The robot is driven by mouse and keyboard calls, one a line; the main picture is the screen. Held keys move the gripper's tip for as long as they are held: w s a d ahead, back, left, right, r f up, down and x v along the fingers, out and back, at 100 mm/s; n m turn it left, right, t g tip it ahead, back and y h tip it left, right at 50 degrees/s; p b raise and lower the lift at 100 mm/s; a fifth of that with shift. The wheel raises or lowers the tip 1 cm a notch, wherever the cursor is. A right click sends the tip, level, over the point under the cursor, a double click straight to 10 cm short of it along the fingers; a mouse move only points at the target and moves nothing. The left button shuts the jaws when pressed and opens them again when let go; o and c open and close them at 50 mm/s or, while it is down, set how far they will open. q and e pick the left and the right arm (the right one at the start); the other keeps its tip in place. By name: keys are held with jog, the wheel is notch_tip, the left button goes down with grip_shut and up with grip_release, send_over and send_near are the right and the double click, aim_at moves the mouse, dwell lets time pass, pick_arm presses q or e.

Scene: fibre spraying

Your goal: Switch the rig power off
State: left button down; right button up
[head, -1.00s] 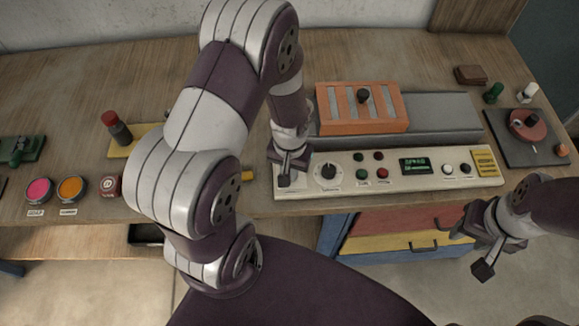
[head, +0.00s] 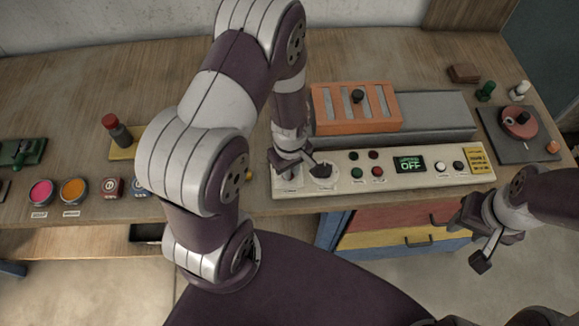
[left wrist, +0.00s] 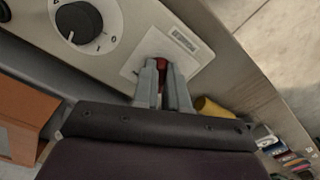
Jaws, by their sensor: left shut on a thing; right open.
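The cream control panel (head: 400,180) stands along the bench's front edge. Its green display (head: 409,164) reads OFF. My left gripper (head: 287,172) is at the panel's left end. In the left wrist view its fingers (left wrist: 163,82) are shut on a small red switch (left wrist: 161,63) set in a white labelled plate (left wrist: 190,52). The fingers hide most of the switch. A black dial knob (left wrist: 79,22) sits beside it on a numbered white disc. My right gripper (head: 478,240) is open and empty, in front of the bench at the right.
An orange slotted block (head: 357,108) sits on a grey rail behind the panel. Small red and green buttons (head: 378,172) lie between dial and display. Drawers (head: 400,222) are below.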

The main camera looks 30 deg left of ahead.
pick_arm(q)
jog(key=shift+w+n, duration=0.15)
jog(key=shift+n, duration=0.75)
jog(key=c, duration=1.2)
grip_release()
jog(key=shift+a, duration=0.1)
jog(key=shift+o, duration=0.2)
jog(key=shift+r, duration=0.1)
notch_tip(320, 180, up, 12)
jog(key=shift+r, duration=0.25)
jog(key=s+r+m, duration=0.1)
jog(key=m, duration=0.3)
jog(key=s+d+r+m+t, duration=0.1)
jog(key=m, duration=0.4)
jog(key=s+d+r+m, duration=0.1)
jog(key=s+m, duration=0.1)
jog(key=m, duration=0.2)
jog(key=shift+r+m, duration=0.15)
jog(key=shift+m, duration=0.25)
